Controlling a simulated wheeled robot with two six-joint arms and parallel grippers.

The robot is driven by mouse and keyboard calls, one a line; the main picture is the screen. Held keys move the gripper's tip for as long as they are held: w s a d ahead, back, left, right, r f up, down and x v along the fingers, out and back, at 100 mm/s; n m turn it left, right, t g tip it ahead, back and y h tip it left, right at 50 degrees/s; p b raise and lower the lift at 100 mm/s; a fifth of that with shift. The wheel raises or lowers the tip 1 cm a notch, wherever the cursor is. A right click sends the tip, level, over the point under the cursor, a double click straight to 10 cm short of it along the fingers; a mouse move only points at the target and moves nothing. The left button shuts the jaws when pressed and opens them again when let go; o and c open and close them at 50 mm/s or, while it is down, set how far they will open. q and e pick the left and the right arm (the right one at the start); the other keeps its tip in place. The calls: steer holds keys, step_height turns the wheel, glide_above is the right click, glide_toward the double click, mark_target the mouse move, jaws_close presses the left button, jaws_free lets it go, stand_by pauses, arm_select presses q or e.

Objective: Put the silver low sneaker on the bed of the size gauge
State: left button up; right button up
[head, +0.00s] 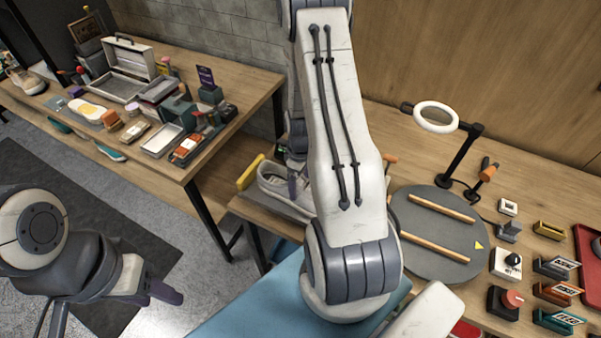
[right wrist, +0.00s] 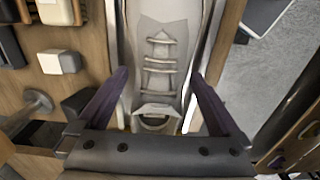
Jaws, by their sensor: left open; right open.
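The silver low sneaker (head: 272,184) shows in the head view at the left end of the right-hand bench, partly hidden by my right arm. In the right wrist view the pale grey laced shoe (right wrist: 160,50) runs lengthwise between the purple fingers of my right gripper (right wrist: 162,100). The fingers are apart, one on each side of its near end; I cannot tell whether they touch it. I cannot clearly make out the size gauge's bed or whether the shoe rests on it. My left gripper (head: 164,291) is open and empty over the floor at lower left.
A yellow-handled item (head: 250,172) lies left of the shoe. A round grey turntable (head: 420,255) with two wooden bars and a ring lamp (head: 436,117) stand to the right. The left bench (head: 185,55) is crowded.

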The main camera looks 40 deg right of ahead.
steer(key=shift+r, duration=0.45)
step_height(320, 180, up, 11)
steer(key=b, duration=0.3)
steer(key=a+r, duration=0.4)
steer(key=a, duration=0.6)
steer(key=s+a+r+n, duration=0.1)
steer(key=s+a+r, duration=0.2)
steer(key=s+a, duration=0.5)
steer(key=s+a+r+n+y, duration=0.1)
steer(key=s+a+r, duration=0.2)
steer(key=s+a, duration=0.5)
steer(key=a, duration=0.5)
steer(key=shift+s+r+n, duration=0.15)
steer(key=shift+n, duration=0.15)
